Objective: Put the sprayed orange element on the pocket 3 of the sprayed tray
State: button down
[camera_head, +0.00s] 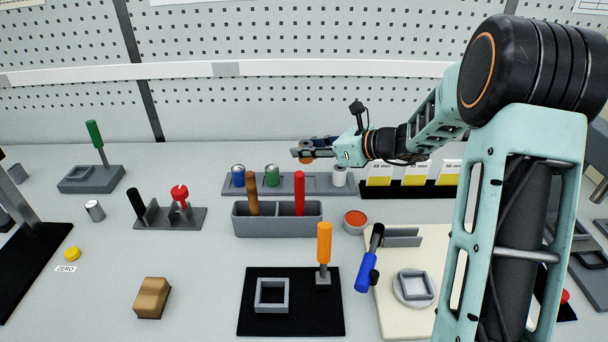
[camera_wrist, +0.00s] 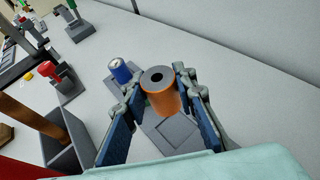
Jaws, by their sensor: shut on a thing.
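The orange element (camera_wrist: 163,96) is a cylinder with a dark hole in its top. My gripper (camera_wrist: 160,84) is shut on it, one finger on each side, and it stands upright between them. In the head view my gripper (camera_head: 298,152) holds the orange element (camera_head: 305,158) above the grey tray (camera_head: 352,190) at the back. The wrist view shows an empty square pocket (camera_wrist: 173,135) below the element.
A grey two-part box (camera_head: 277,225) with a brown and a red handle stands just in front of the tray. A round orange-red dish (camera_head: 355,220) is at its right. Yellow-and-white labelled bins (camera_head: 415,177) stand right of the tray. The pegboard (camera_head: 300,110) is behind.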

aim_at(306, 183)
notch_tip(306, 183, down, 7)
jog(key=shift+f+b, duration=0.15)
jog(key=shift+b, duration=0.15)
jog(key=shift+f, duration=0.25)
jog(key=c, duration=1.8)
grip_release()
jog(key=shift+c, duration=0.2)
jog(key=shift+r, duration=0.2)
jog(key=shift+d+r, duration=0.15)
jog(key=v, duration=1.1)
jog(key=shift+s+d+r, duration=0.1)
jog(key=shift+s+d, duration=0.15)
jog(key=shift+d, duration=0.05)
